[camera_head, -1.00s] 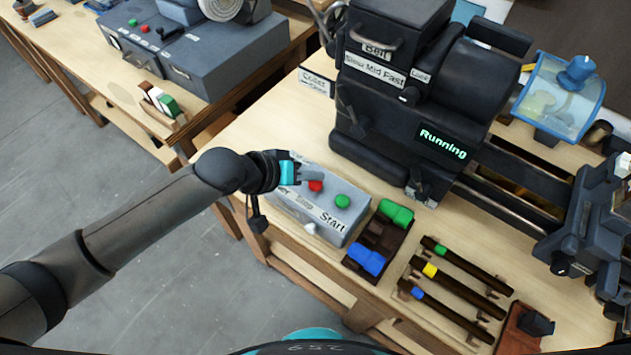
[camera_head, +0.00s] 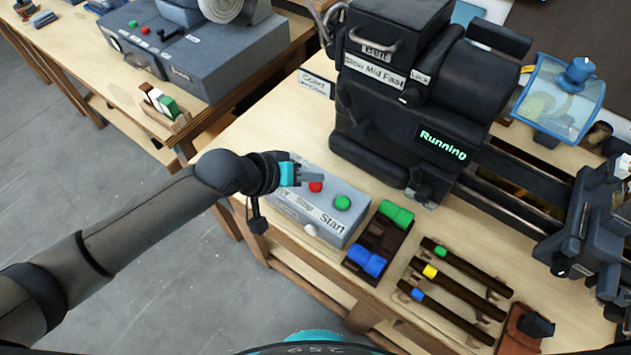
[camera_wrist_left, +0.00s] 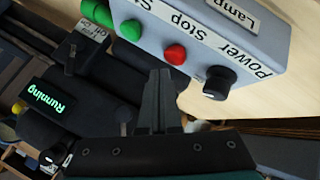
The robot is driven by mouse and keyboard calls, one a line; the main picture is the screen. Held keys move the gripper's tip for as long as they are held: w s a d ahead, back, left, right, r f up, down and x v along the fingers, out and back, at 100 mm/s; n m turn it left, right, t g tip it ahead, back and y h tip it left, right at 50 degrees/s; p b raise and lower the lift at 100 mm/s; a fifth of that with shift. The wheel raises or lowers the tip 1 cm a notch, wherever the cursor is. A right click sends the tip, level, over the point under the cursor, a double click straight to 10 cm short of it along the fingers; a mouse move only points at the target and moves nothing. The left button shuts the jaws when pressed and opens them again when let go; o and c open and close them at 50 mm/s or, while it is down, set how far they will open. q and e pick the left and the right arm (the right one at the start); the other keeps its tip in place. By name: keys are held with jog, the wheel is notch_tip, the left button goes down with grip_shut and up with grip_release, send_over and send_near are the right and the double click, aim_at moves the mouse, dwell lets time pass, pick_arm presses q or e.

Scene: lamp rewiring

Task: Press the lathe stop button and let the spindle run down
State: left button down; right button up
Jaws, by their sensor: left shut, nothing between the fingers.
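The grey control box (camera_head: 325,217) sits on the bench with a red Stop button (camera_head: 316,187) and a green Start button (camera_head: 342,203). The lathe (camera_head: 410,110) stands behind it, and its display (camera_head: 442,146) reads "Running". My left gripper (camera_head: 311,177) is shut and empty, its fingertips close beside the red button. In the left wrist view the shut fingers (camera_wrist_left: 160,85) point toward the red button (camera_wrist_left: 175,54), which shows just beyond the tips. I cannot tell whether they touch it. A black Power knob (camera_wrist_left: 219,83) is on the same box. My right gripper is not in view.
A tray with green and blue blocks (camera_head: 366,260) lies right of the box, with several dark tools with coloured marks (camera_head: 430,270) beyond. A clear blue guard (camera_head: 560,97) stands at the right. Another bench with a grey box (camera_head: 190,60) is at the back left.

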aim_at(312, 189)
pick_arm(q)
jog(key=shift+f, duration=0.15)
dwell(0.7)
jog(key=shift+f, duration=0.95)
dwell(0.8)
jog(key=shift+r+p, duration=1.05)
jog(key=shift+r, duration=0.05)
notch_tip(312, 189, up, 5)
jog(key=p, duration=0.5)
jog(key=shift+p, duration=0.4)
